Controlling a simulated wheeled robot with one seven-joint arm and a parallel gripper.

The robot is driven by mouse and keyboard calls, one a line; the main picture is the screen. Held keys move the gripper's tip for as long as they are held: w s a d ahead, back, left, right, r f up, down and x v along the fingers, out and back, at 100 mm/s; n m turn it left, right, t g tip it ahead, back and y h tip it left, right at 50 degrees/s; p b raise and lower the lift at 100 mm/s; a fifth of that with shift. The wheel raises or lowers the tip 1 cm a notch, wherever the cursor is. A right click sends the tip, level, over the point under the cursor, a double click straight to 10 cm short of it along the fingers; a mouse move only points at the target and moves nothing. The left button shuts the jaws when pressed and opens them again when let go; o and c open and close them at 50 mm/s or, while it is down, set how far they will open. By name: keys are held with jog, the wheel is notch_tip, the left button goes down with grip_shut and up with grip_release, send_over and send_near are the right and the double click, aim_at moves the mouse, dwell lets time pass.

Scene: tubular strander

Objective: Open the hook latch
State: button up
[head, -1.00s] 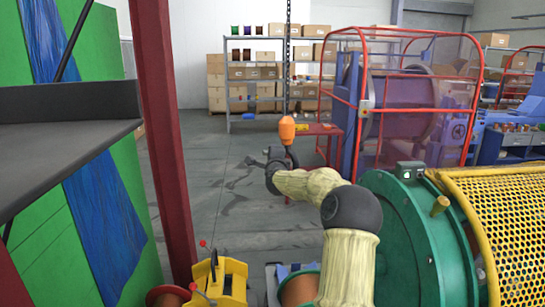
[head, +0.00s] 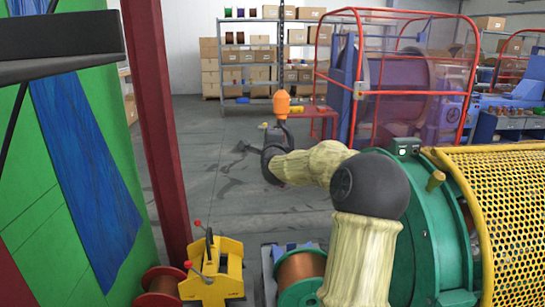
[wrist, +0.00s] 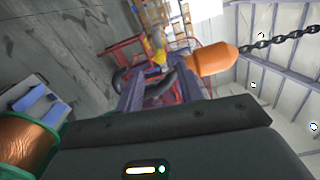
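The orange hook block (head: 281,103) hangs from a dark chain (head: 281,30). A dark curved hook (head: 288,132) shows below it, partly covered by my arm's end. The block also shows large in the wrist view (wrist: 208,60), at upper right. There, my gripper (wrist: 158,78) has its two fingers apart, so it is open. Dark curved parts of the hook show by and between the fingers; I cannot tell whether they touch. The latch is too small and dark to make out, so I cannot tell its state.
A green machine housing with a yellow mesh guard (head: 512,200) stands right of my arm. A yellow stand (head: 215,268) and copper spools (head: 300,270) are low in front. A dark red post (head: 158,130) stands left. Open floor lies behind the hook.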

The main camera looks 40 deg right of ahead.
jog(key=b+v, duration=0.2)
jog(key=v, duration=0.6)
jog(key=shift+s+a, duration=0.15)
jog(key=shift+s, duration=0.15)
jog(key=a+f+n+g+y+p, duration=0.2)
jog(key=a+f+n+y, duration=0.2)
jog(key=a+f+n, duration=0.4)
jog(key=a+f+n+g+y+p, duration=0.25)
jog(key=a+f+n, duration=0.2)
jog(key=a, duration=0.55)
jog(key=s+a+f+n+g+y+p, duration=0.1)
jog(key=s+a+f+n+g, duration=0.1)
jog(key=s, duration=0.5)
jog(key=s+a+f+n+g+y+p, duration=0.1)
jog(key=s+a+f+n+g, duration=0.2)
jog(key=s+a+n, duration=0.3)
jog(key=s+a+f+n+g+y+p, duration=0.1)
jog(key=s+a+f+n+g, duration=0.2)
jog(key=s, duration=0.5)
jog(key=a+f+n, duration=0.1)
jog(key=a+n, duration=0.1)
jog(key=a, duration=0.1)
jog(key=shift+f, duration=0.3)
jog(key=shift+w, duration=0.15)
